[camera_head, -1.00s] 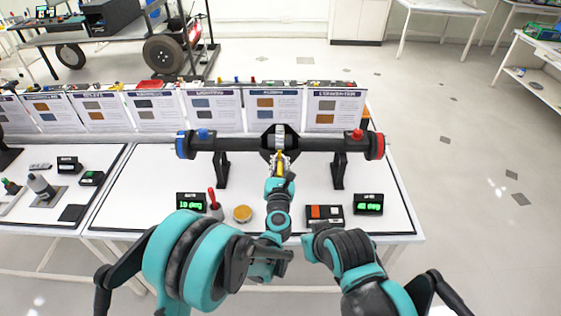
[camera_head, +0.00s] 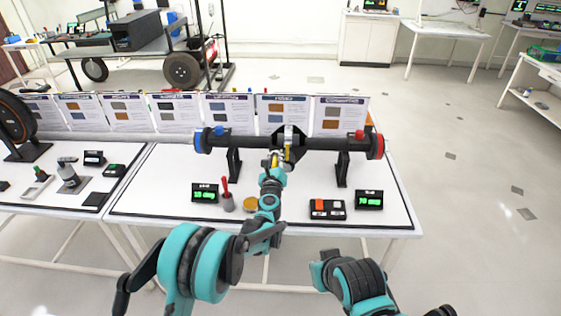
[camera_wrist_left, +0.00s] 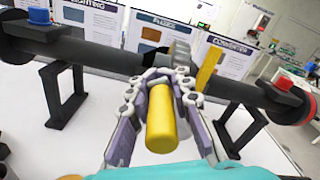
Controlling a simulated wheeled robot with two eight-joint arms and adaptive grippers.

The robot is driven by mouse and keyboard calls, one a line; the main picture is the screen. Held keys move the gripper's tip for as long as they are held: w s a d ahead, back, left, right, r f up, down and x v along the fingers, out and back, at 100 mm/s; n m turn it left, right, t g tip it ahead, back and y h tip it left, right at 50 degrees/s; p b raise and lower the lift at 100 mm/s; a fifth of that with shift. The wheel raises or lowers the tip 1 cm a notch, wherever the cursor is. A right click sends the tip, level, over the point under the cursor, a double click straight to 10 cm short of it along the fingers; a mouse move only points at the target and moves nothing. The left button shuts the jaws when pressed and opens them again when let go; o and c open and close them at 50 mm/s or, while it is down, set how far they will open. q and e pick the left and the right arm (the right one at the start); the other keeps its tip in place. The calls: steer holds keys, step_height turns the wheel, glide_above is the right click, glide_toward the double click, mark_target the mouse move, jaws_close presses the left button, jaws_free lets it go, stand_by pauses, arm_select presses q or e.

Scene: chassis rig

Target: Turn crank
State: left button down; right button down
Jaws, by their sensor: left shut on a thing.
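A black axle bar (camera_head: 243,141) lies across two black stands, with a blue end cap (camera_head: 202,141) on the left and a red one (camera_head: 376,146) on the right. A grey and black hub (camera_head: 294,142) sits at its middle. My left gripper (camera_head: 275,162) is at the hub, shut around the yellow crank handle (camera_wrist_left: 160,120). In the left wrist view, the fingers lie on both sides of the handle, and its near end points toward the camera. A second yellow piece (camera_wrist_left: 209,68) stands beside the hub. My right gripper is not in view; only right arm links show.
Two small displays with green digits, left (camera_head: 205,194) and right (camera_head: 369,200), stand on the white table (camera_head: 160,200). Between them are a grey cup (camera_head: 228,203) with a red-handled tool, a yellow disc (camera_head: 250,204) and a switch box (camera_head: 327,209). Picture cards stand behind.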

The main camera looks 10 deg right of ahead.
arm_select(q)
steer(key=shift+w+a+f+n+b, duration=0.2)
steer(key=shift+a+f+n+b, duration=0.4)
steer(key=shift+n, duration=0.8)
steer(key=shift+a+f, duration=0.1)
steer(key=shift+f, duration=0.05)
steer(key=c, duration=1.4)
jaws_free()
steer(key=v, duration=1.2)
